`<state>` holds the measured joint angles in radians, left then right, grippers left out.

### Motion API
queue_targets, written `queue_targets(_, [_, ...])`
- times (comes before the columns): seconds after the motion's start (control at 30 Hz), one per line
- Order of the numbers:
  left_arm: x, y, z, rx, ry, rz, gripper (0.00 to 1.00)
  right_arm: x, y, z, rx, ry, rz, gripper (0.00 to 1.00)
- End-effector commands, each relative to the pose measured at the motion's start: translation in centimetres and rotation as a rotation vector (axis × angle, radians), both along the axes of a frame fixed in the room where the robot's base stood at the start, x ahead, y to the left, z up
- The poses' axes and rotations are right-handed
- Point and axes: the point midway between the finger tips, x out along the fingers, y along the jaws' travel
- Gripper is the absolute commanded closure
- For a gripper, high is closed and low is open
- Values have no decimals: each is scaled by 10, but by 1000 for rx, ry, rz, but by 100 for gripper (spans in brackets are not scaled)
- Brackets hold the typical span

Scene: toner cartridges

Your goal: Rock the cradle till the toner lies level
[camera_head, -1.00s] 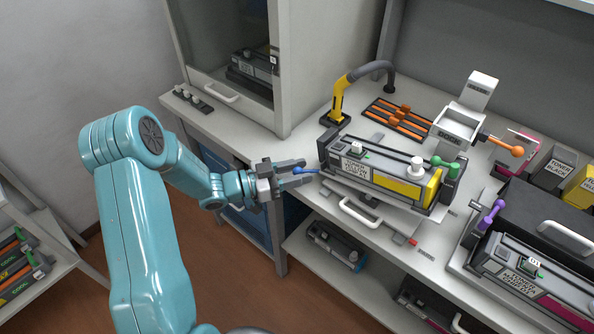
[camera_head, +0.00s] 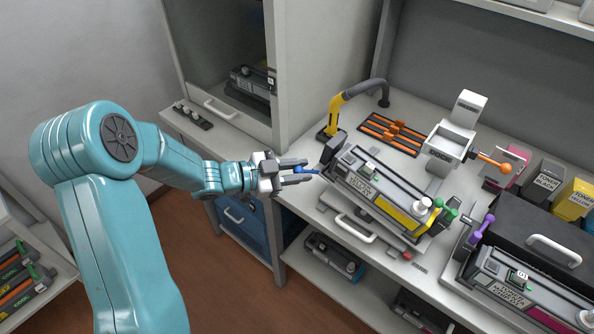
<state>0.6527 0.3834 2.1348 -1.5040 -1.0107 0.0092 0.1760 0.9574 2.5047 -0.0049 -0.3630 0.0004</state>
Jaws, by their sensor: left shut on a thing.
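The toner cartridge (camera_head: 378,188), grey with a yellow strip and a white cap, lies in the cradle (camera_head: 385,228) on the bench. Cartridge and cradle are tilted, the left end high and the right end low. A blue-tipped handle (camera_head: 308,171) sticks out from the cradle's left end. My left gripper (camera_head: 297,173) is shut on this handle, just beyond the bench's front edge. The toner inside the cartridge cannot be seen. My right gripper is not in view.
A yellow-grey hose arm (camera_head: 343,99) and an orange-striped rack (camera_head: 392,133) stand behind the cradle. A white device with an orange-knobbed lever (camera_head: 492,163) is at the back right. Another cartridge (camera_head: 515,285) and a black case (camera_head: 520,235) crowd the right side.

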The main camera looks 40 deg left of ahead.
Motion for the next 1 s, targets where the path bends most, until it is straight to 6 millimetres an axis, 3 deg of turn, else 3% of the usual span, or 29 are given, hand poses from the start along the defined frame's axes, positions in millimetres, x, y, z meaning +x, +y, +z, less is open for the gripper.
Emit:
queue_targets(0.03, [0, 0, 1, -1, -3, 0, 63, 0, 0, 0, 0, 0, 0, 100])
queue_targets(0.07, [0, 0, 1, -2, -3, 0, 53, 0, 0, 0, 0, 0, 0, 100])
queue_targets(0.1, [0, 0, 0, -1, -2, 0, 50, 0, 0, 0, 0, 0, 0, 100])
queue_targets(0.57, [-4, 4, 1, -1, -1, 3, 50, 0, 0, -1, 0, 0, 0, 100])
queue_targets(0.77, [-33, 26, 8, 2, -2, 7, 50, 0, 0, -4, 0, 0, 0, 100])
queue_targets(1.0, [-86, 63, 22, 1, -1, 8, 50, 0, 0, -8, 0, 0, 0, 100])
